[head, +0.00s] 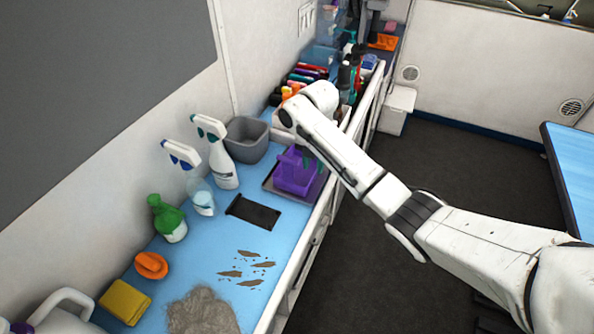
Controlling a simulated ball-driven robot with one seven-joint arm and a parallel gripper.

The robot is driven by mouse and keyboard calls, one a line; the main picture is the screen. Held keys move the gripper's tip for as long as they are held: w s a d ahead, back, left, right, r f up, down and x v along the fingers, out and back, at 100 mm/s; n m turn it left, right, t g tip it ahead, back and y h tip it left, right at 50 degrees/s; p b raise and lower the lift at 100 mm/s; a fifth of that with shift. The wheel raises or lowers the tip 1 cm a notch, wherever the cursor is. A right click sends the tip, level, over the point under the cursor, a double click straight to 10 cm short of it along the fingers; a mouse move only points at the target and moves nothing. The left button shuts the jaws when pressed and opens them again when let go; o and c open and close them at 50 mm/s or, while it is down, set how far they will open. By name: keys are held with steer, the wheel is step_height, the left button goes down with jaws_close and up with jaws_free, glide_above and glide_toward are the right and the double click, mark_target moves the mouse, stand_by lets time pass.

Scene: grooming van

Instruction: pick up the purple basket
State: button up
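The purple basket (293,173) sits on a dark, flat tray (269,185) on the blue counter, near its front edge. My arm reaches over the counter from the right, and its bent wrist is above and beside the basket. My gripper (308,160) points down at the basket's upper right side. It is small here and partly hidden by the arm and basket. I cannot tell whether its fingers are open or shut, or whether they touch the basket.
A grey bin (247,139) stands just behind the basket. Two spray bottles (221,165) (192,185) and a green bottle (168,220) stand along the wall.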

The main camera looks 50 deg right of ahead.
mark_target(314, 175)
steer(key=f, duration=0.5)
steer(key=shift+s+a+p, duration=0.1)
steer(key=shift+s+p, duration=0.1)
steer(key=shift+p, duration=0.2)
steer(key=shift+c, duration=0.3)
jaws_close()
